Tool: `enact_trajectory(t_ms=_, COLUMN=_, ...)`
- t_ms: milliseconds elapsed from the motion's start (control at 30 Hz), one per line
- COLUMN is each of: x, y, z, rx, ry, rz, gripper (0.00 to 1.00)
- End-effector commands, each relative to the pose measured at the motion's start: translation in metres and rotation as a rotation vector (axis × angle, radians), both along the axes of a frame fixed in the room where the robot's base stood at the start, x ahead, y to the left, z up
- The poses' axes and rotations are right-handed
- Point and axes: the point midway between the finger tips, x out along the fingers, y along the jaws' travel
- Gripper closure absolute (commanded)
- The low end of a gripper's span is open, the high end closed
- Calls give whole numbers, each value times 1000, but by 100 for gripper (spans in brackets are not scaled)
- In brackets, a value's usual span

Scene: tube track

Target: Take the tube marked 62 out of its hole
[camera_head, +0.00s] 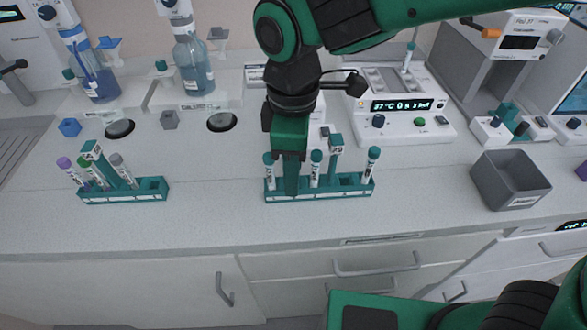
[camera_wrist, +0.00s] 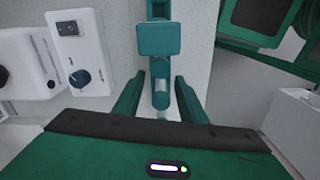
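The middle teal rack (camera_head: 345,190) holds several upright tubes with teal caps, including a left tube (camera_head: 268,168), a centre tube (camera_head: 315,168) and a right tube (camera_head: 372,165). I cannot read the number 62 on any of them. My gripper (camera_head: 291,188) points down over the rack between the left and centre tubes, covering part of it. In the wrist view its two fingers (camera_wrist: 159,95) are spread, with a teal tube cap (camera_wrist: 160,98) in the gap between them. The lower part of that tube is hidden.
A teal tag post (camera_head: 336,145) rises from the rack; its top shows in the wrist view (camera_wrist: 157,38). Another rack (camera_head: 150,192) stands left, a grey bin (camera_head: 510,180) right. A heater device (camera_head: 400,125) stands behind. The counter between the racks is clear.

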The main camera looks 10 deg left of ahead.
Motion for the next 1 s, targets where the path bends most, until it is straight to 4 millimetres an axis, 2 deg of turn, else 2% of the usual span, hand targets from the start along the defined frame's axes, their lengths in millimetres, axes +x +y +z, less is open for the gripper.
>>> enact_trajectory(t_ms=33, x=0, y=0, z=0, rx=0, ry=0, rz=0, gripper=67)
enact_trajectory(t_ms=167, x=0, y=0, z=0, rx=0, ry=0, rz=0, gripper=97)
enact_trajectory(t_ms=500, x=0, y=0, z=1, rx=0, ry=0, rz=0, gripper=98)
enact_trajectory(t_ms=667, x=0, y=1, z=7, rx=1, ry=-1, rz=0, gripper=98)
enact_trajectory(t_ms=933, x=0, y=2, z=42, rx=3, ry=-2, rz=1, gripper=98)
enact_trajectory(t_ms=1000, x=-12, y=4, z=48, rx=2, ry=-2, rz=4, gripper=98)
